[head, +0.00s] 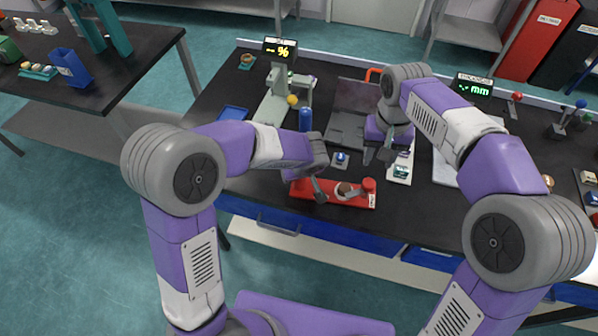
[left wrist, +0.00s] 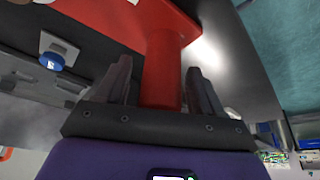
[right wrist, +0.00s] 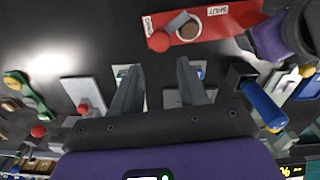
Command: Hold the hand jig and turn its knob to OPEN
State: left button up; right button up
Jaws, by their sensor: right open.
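The red hand jig (head: 328,197) lies near the table's front edge. Its red handle (left wrist: 163,70) stands between the fingers of my left gripper (left wrist: 160,70), with a small gap visible on each side. In the head view this gripper (head: 319,190) is at the jig's left end. In the right wrist view the jig (right wrist: 205,32) carries a round grey dial and a knob with a red ball (right wrist: 158,41), beside one of two white labels; the nearer label's text is too small to read surely. My right gripper (right wrist: 160,65) is open and empty, behind and apart from the jig.
A small blue-topped piece (head: 340,158) sits behind the jig. A blue cylinder (head: 305,118) and a stand with a percent display (head: 280,48) are farther back. An mm display (head: 474,87) stands at the back right. Bare table lies just right of the jig.

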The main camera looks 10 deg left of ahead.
aim_at(369, 183)
pick_arm(q)
jog(key=c, duration=1.2)
pick_arm(e)
jog(key=shift+o, duration=1.9)
jog(key=shift+r+m, duration=0.2)
jog(key=shift+m, duration=0.1)
notch_tip(369, 183, down, 10)
jog(key=m, duration=0.2)
jog(key=shift+f+m, duration=0.15)
jog(key=shift+m, duration=0.15)
jog(key=c, duration=1.1)
